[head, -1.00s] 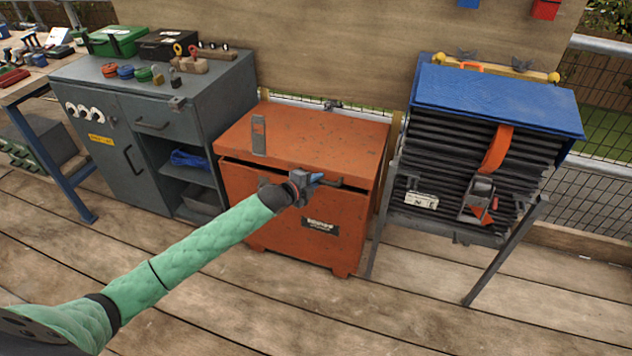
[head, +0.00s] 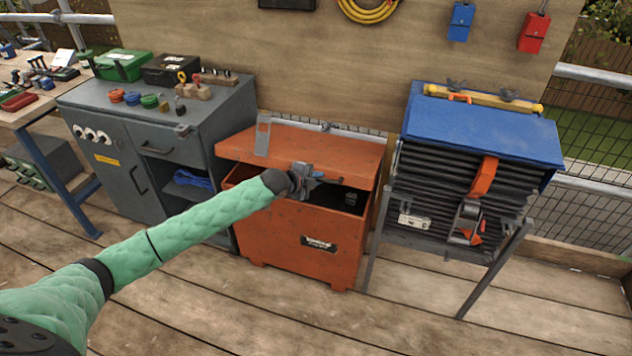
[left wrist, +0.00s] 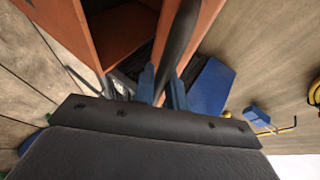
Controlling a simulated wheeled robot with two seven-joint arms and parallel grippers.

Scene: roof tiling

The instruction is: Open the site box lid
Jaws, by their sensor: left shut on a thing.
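The orange site box (head: 285,240) stands in the middle of the head view. Its lid (head: 335,150) is partly raised, with a dark gap showing between the lid's front edge and the box. My left gripper (head: 314,175) is at the lid's front edge, shut on the dark handle bar. In the left wrist view the handle (left wrist: 180,45) runs between the two blue fingertips (left wrist: 163,88), and the orange box (left wrist: 120,35) shows behind it. A dark object lies inside the box opening, too small to name. My right gripper is not in view.
A grey cabinet (head: 115,165) with tools on top stands close on the left. A rack of dark corrugated sheets (head: 430,185) under a blue cover (head: 480,125) stands close on the right. A plywood wall (head: 320,65) rises behind. The plank floor in front is clear.

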